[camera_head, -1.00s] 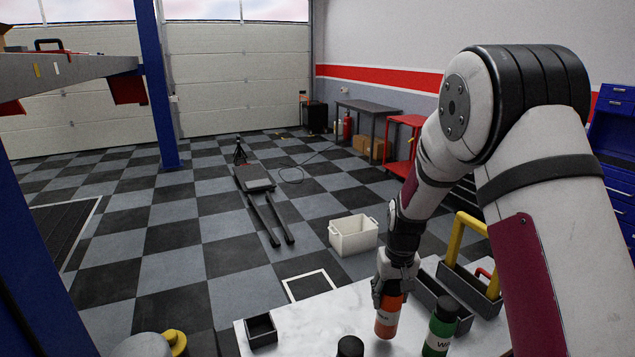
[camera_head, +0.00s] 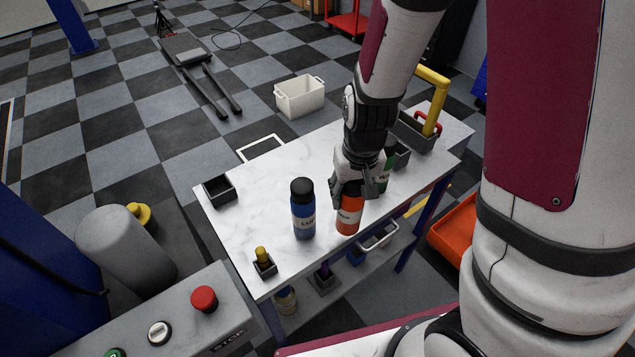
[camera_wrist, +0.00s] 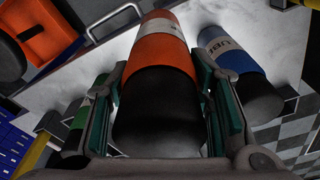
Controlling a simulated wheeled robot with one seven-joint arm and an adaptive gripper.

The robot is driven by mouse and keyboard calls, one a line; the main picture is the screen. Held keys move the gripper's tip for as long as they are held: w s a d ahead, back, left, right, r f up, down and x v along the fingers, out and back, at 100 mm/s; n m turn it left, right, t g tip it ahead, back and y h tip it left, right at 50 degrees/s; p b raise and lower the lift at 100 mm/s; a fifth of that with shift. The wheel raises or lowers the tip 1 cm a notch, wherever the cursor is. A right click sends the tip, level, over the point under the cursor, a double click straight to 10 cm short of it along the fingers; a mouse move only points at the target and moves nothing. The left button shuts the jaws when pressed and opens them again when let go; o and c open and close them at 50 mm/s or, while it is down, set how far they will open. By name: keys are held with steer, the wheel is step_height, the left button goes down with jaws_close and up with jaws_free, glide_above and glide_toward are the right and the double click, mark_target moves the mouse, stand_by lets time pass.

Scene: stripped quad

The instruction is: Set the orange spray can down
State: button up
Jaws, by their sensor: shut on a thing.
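The orange spray can (camera_head: 348,216) has a white label band and is upright at the front part of the white worktop (camera_head: 265,196). My gripper (camera_head: 350,190) is shut on its upper part from above. In the wrist view the orange can (camera_wrist: 162,50) lies between the two finger pads, its black cap nearest the camera. Whether its base touches the worktop I cannot tell for sure. A blue can (camera_head: 303,212) with a black cap stands just left of it. A green can (camera_head: 384,178) is behind my gripper, partly hidden.
A small black bin (camera_head: 219,190) is at the worktop's left end, and a small holder with a yellow-topped item (camera_head: 263,262) at its front corner. The worktop's middle left is clear.

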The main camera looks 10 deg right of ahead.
steer(key=shift+s, duration=0.9)
steer(key=w+f, duration=0.2)
steer(key=w, duration=0.5)
steer(key=w+f+p, duration=0.1)
steer(key=w+f, duration=0.2)
steer(key=w, duration=0.5)
steer(key=shift+w+a, duration=0.3)
steer(key=o, duration=1)
steer(key=shift+f, duration=0.15)
steer(key=o, duration=0.4)
steer(key=shift+o, duration=0.2)
